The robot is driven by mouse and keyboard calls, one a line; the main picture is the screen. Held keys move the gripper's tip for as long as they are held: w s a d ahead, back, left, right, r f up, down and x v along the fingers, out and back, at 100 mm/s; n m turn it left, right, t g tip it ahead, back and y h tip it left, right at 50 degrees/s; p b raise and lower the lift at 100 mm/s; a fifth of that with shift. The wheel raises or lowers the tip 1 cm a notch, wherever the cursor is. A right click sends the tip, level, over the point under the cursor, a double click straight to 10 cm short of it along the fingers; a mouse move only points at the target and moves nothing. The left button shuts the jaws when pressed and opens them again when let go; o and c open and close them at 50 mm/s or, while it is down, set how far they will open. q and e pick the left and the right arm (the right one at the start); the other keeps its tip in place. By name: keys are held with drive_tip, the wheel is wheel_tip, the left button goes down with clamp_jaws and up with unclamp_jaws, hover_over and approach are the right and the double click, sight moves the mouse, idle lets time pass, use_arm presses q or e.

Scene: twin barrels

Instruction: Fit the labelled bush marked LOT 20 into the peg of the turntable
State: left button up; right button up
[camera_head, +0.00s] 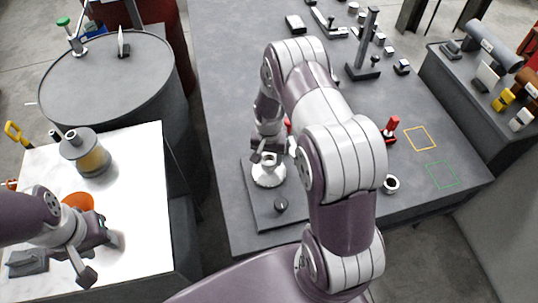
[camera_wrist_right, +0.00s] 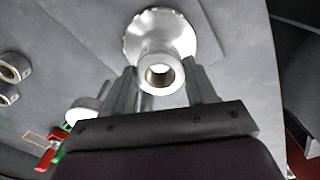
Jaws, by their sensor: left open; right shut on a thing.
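The turntable (camera_head: 268,178) is a pale metal disc on a dark base plate; its silver disc also shows in the right wrist view (camera_wrist_right: 160,28). My right gripper (camera_head: 272,153) is shut on a metal bush (camera_wrist_right: 160,76) right at the turntable's centre. The bush's open end faces the wrist camera, with a finger on each side. The peg is hidden, so I cannot tell whether the bush is around it or above it. No label is readable. My left gripper (camera_head: 100,256) is open and empty over the white table.
A loose ring-shaped bush (camera_head: 390,184) stands on the grey bench (camera_head: 225,110), right of my right arm. A red clamp (camera_head: 390,129) and yellow and green outlines lie nearby. A black knob (camera_head: 281,205) sits on the base plate. A canister (camera_head: 86,153) stands on the white table.

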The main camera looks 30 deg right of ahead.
drive_tip(key=shift+r, duration=0.1)
drive_tip(key=shift+f+b, duration=1.3)
drive_tip(key=shift+f, duration=0.7)
drive_tip(key=o, duration=1.4)
drive_tip(key=shift+r, duration=0.1)
wheel_tip(320, 180, up, 13)
drive_tip(key=shift+f+b, duration=0.2)
drive_tip(key=shift+b, duration=0.2)
